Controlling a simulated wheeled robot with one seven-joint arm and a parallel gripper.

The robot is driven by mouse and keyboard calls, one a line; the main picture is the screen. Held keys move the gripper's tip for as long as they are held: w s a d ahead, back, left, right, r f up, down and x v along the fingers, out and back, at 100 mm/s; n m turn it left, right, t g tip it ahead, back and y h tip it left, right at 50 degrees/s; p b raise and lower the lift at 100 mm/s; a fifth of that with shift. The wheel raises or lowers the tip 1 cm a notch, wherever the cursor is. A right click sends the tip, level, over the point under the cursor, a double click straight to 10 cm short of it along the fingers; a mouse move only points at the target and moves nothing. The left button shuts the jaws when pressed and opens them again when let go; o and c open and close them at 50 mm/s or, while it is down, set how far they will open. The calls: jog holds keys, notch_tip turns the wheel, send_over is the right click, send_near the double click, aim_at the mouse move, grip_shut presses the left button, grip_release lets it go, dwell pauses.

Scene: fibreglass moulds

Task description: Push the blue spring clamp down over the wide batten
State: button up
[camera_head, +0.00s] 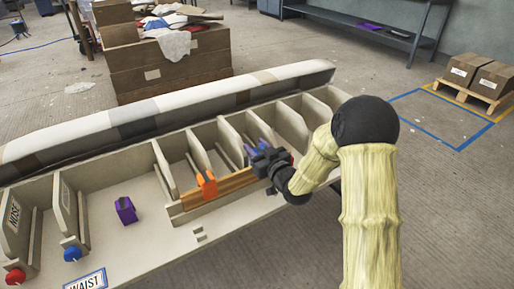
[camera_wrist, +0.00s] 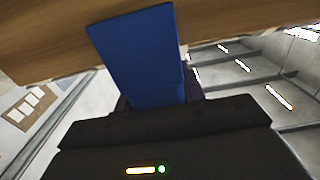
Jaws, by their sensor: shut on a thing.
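My gripper (camera_head: 264,160) is at the right end of the wooden batten (camera_head: 228,188), which lies along the front of the open compartments. It is shut on the blue spring clamp (camera_head: 256,147), mostly hidden by the gripper in the head view. In the wrist view the blue clamp (camera_wrist: 140,55) extends from my gripper across the face of the wooden batten (camera_wrist: 45,42). I cannot tell whether its jaws straddle the batten or how far down they sit. An orange clamp (camera_head: 207,183) stands on the batten, left of my gripper.
A purple clamp (camera_head: 125,210) stands on the bench (camera_head: 140,245) to the left. Red (camera_head: 15,276) and blue (camera_head: 72,252) knobs are at the far left. Upright dividers (camera_head: 165,165) rise behind the batten. A long padded roll (camera_head: 190,105) lies behind the bench.

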jog(key=shift+f+b, duration=0.5)
jog(key=shift+f, duration=0.15)
jog(key=o, duration=1.1)
jog(key=p+v, duration=0.4)
jog(key=v, duration=0.4)
jog(key=p+v, duration=0.4)
jog(key=v, duration=0.3)
jog(key=shift+s+d+r+p, duration=0.2)
jog(key=shift+d+p, duration=0.15)
jog(key=p+v, duration=0.1)
jog(key=p, duration=0.3)
jog(key=shift+s+d+f, duration=0.1)
jog(key=shift+s, duration=0.2)
